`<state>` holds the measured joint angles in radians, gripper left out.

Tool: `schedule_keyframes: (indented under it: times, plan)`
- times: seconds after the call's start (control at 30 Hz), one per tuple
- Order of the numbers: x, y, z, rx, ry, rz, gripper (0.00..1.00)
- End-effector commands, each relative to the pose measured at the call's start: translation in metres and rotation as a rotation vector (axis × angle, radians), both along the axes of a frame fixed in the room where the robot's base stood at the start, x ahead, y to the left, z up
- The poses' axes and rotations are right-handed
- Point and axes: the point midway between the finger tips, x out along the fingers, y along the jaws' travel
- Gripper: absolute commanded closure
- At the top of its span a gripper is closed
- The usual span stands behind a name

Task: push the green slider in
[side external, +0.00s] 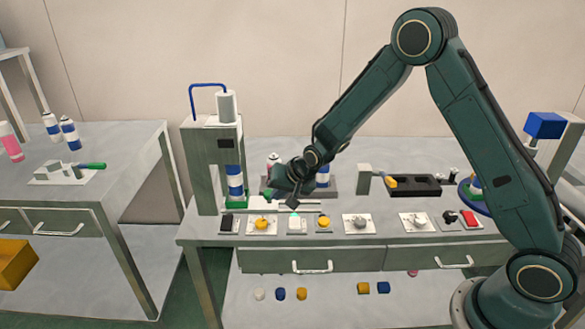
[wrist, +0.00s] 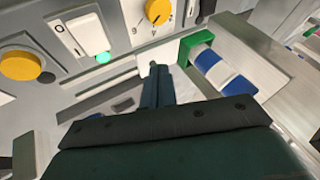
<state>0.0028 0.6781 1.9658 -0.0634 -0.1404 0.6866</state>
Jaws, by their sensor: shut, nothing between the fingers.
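The green slider (side external: 237,205) sits low at the front of the grey press, with a blue-and-white can (side external: 235,182) standing at it. In the wrist view the green slider (wrist: 197,42) shows as a bracket around one end of the banded can (wrist: 222,74). My gripper (side external: 293,203) is shut and empty, pointing down to the right of the slider, above the bench's front strip of controls. In the wrist view my gripper's fingertips (wrist: 154,70) are together, left of the slider and apart from it.
The grey press (side external: 213,160) stands left of my gripper. Below are a yellow dial (side external: 262,224), a white switch (side external: 297,226) and a yellow button (side external: 323,224). Another can (side external: 322,176) stands behind my wrist. A black tray (side external: 412,186) lies farther right.

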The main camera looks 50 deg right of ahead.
Motion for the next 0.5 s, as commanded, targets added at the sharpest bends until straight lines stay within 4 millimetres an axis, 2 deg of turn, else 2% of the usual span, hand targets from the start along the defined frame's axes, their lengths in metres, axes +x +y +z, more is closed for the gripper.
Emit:
schedule_keyframes:
  times: [0.2, 0.5]
  plan:
    - [-0.014, -0.002, 0.02, 0.0, -0.001, 0.0, 1.0]
    - [-0.023, -0.003, 0.03, -0.001, 0.001, 0.0, 1.0]
